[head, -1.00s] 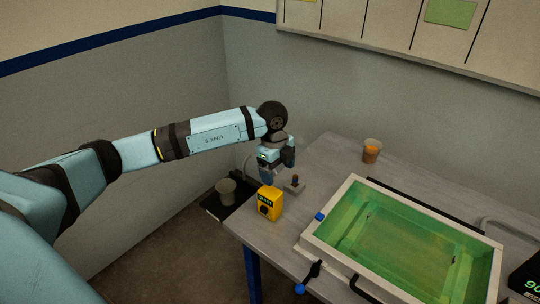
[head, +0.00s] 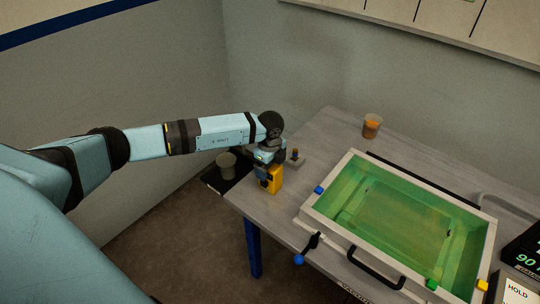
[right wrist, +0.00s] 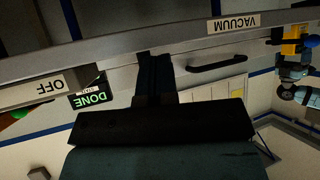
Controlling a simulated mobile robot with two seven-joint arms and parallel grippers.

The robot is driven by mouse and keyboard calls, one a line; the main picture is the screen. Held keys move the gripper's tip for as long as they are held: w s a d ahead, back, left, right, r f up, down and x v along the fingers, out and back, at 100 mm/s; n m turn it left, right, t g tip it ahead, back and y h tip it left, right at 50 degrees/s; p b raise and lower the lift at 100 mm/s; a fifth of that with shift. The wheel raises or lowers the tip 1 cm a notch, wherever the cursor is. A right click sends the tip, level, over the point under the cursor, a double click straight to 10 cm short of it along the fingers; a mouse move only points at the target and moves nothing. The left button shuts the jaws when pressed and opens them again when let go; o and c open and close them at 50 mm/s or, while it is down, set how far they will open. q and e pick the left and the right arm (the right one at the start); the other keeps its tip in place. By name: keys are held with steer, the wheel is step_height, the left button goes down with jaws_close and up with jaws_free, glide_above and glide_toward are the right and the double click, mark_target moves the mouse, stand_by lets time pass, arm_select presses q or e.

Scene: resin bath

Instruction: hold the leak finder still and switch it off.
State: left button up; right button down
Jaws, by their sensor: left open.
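The leak finder appears to be the yellow box (head: 272,183) standing near the left corner of the table. My left gripper (head: 267,166) is open, pointing down at the top of this box, and hides its upper part. Whether the fingers touch it I cannot tell. The switch cannot be made out. The yellow box (right wrist: 292,40) also shows at the right edge of the right wrist view, with my left gripper beside it. My right gripper (right wrist: 152,62) is dark in its own wrist view, and its jaw gap is unclear.
A tray of green liquid (head: 346,168) fills the table's right side, with a black handle in front. A small grey block with an orange-tipped peg (head: 296,160) stands close behind the gripper. An orange cup (head: 371,126) is at the back. A dark cup (head: 226,164) stands left of the table.

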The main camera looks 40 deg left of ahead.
arm_select(q)
steer(key=shift+f, duration=0.5)
steer(key=c, duration=1.1)
stand_by(3.2)
